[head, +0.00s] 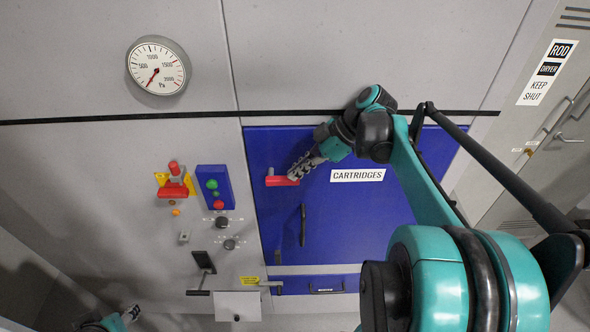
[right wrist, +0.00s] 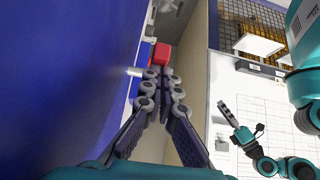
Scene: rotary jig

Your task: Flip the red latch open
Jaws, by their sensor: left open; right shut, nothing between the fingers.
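The red latch (head: 282,181) sits at the left edge of the blue door marked CARTRIDGES (head: 350,220). Its bar lies level, with a small raised part at its left end. My right gripper (head: 294,176) is shut and empty, with its fingertips at the right end of the bar. In the right wrist view the shut fingertips (right wrist: 162,72) are just below a red block (right wrist: 160,53), which appears to be the latch. I cannot tell whether they touch. My left gripper (head: 132,313) is low at the far left, open and away from the latch.
A dark door handle (head: 302,225) stands below the latch. Left of the door are a blue button box (head: 214,187), a red part on a yellow plate (head: 174,187), and several knobs and levers. A gauge (head: 157,68) hangs above. A grey locker (head: 545,110) stands at right.

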